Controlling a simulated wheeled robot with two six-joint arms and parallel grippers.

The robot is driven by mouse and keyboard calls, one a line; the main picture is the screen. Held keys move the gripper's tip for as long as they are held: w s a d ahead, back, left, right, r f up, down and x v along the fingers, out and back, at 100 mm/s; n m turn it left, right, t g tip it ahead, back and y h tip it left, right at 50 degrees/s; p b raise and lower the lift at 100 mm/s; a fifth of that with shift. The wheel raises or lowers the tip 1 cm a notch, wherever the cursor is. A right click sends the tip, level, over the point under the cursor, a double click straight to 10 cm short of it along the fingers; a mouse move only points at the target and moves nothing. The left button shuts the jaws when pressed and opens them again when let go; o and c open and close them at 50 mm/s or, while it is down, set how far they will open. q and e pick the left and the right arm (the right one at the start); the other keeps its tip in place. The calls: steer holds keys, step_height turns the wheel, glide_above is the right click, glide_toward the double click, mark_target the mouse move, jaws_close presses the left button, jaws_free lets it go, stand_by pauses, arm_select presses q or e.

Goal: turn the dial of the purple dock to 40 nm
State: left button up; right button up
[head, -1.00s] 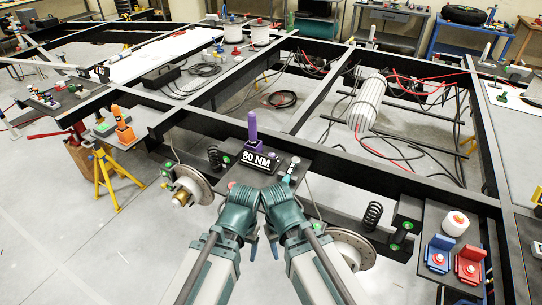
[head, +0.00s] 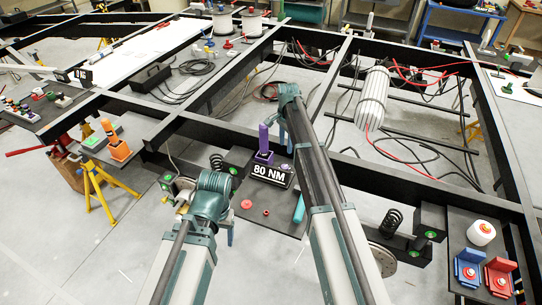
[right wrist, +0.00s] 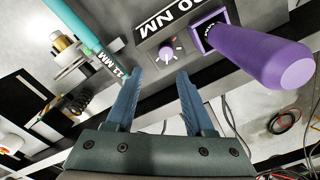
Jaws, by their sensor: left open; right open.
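The purple dock has an 80 NM sign (head: 269,173) and stands on a dark plate on the chassis. A purple-handled tool (head: 264,142) stands upright in it; its handle also shows in the right wrist view (right wrist: 262,50). The purple dial (right wrist: 168,53) with a white pointer is on the dock face in the right wrist view, just beyond the fingertips and not touched. My right gripper (right wrist: 160,75) is open and empty, its fingers to either side of the dial in the picture. My left gripper (head: 229,233) is open at the plate's left front; its fingertips are hard to make out.
Red round parts (head: 247,204) sit on the plate. An orange tool (head: 115,142) stands at the left, and blue and red docks (head: 468,269) at the right. Black chassis beams (head: 190,128) surround the plate.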

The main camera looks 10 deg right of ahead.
mark_target(285, 166)
arm_select(q)
steer(key=shift+w+a, duration=0.2)
steer(key=shift+a, duration=0.05)
arm_select(e)
steer(key=shift+w+d+m, duration=0.25)
steer(key=shift+w+m, duration=0.05)
steer(key=shift+w, duration=0.5)
step_height(285, 166, down, 14)
steer(key=b, duration=1.4)
steer(key=shift+r, duration=0.15)
arm_select(q)
step_height(285, 166, down, 14)
steer(key=shift+r, duration=0.2)
arm_select(e)
jaws_close()
